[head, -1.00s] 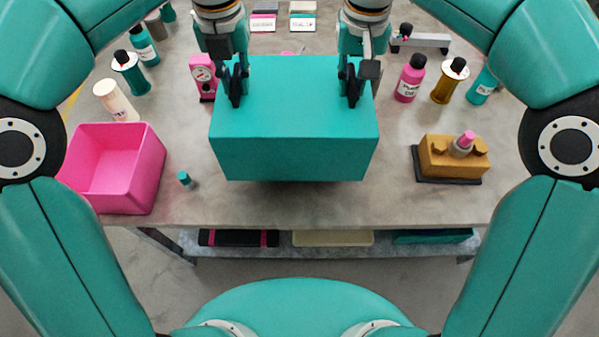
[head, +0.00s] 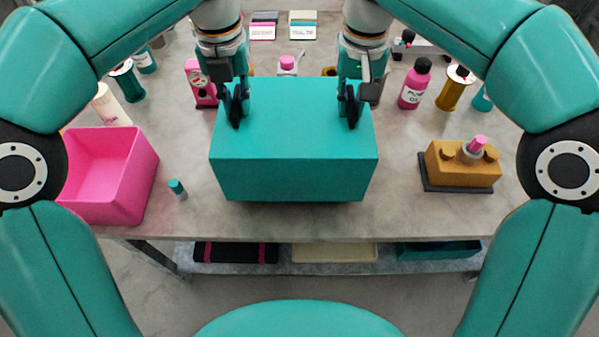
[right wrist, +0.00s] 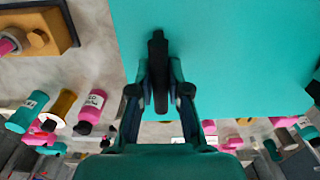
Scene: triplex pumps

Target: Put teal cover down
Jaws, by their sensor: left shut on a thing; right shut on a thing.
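The teal cover (head: 294,150) is a large box shape in the middle of the head view, over the front half of the table. My left gripper (head: 236,108) is shut on the cover near its left side, and my right gripper (head: 351,110) is shut on it near its right side. In the right wrist view the cover (right wrist: 225,60) fills the upper right, with the right gripper (right wrist: 159,85) against its edge. A shadow lies below the cover's front; I cannot tell whether it touches the table. The cover hides what is under and right behind it.
A pink bin (head: 112,178) stands at the left, with a small teal-capped vial (head: 177,188) beside it. A brown block on a dark base (head: 462,165) is at the right. Bottles and spools, including a pink bottle (head: 414,86), stand behind. The table front (head: 300,222) is clear.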

